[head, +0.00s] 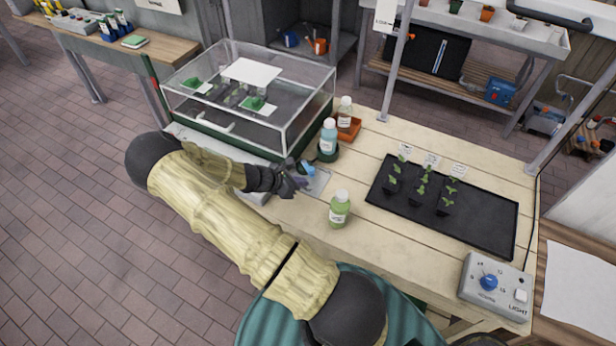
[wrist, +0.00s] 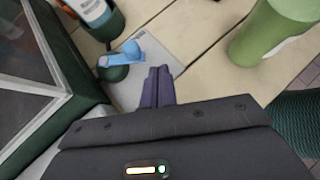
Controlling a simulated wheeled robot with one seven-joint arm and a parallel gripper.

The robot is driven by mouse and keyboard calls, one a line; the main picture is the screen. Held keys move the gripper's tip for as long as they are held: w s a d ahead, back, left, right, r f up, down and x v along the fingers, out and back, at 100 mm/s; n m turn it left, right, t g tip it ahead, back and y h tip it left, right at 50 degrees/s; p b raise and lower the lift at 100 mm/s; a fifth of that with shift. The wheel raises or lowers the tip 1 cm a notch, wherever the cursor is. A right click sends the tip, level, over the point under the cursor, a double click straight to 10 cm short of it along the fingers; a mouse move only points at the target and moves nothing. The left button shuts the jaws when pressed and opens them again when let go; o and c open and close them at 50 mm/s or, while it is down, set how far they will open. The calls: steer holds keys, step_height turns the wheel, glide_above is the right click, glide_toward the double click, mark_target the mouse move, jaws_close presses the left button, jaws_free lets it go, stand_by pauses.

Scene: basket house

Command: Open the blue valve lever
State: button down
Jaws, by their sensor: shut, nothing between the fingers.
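The blue valve lever (wrist: 122,54) sits on a dark round base over a light grey plate (wrist: 150,45) on the wooden table. In the head view the lever (head: 305,169) shows small, partly hidden by my gripper. My gripper (wrist: 157,72) is shut and empty, its dark fingertips over the grey plate, just right of and nearer than the lever's base. I see no clear contact with the lever. In the head view my gripper (head: 298,184) reaches in from the left, low over the plate.
A clear-walled case with a green base (head: 250,95) stands left of the lever. A blue-labelled bottle (head: 328,138) is behind it and a green bottle (head: 340,208) stands to the right. A black seedling tray (head: 480,222) and a control box with a blue knob (head: 488,282) are farther right.

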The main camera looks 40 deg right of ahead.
steer(key=s+a+r+b, duration=0.1)
steer(key=s+a+r, duration=0.1)
steer(key=a+r, duration=0.2)
steer(key=shift+s+a+r, duration=0.2)
steer(key=shift+a+r, duration=0.1)
steer(key=shift+a, duration=0.15)
steer(key=shift+s, duration=0.15)
steer(key=s+a+r+m+t+y, duration=0.1)
steer(key=s+a+r+m+y, duration=0.4)
steer(key=a+r+m, duration=0.2)
steer(key=s+a+r+m+t+y, duration=0.2)
steer(key=s+a+r+m+y, duration=0.3)
steer(key=r+m, duration=0.5)
steer(key=shift+s+a+r, duration=0.3)
steer(key=shift+a+r, duration=0.25)
steer(key=shift+a, duration=0.6)
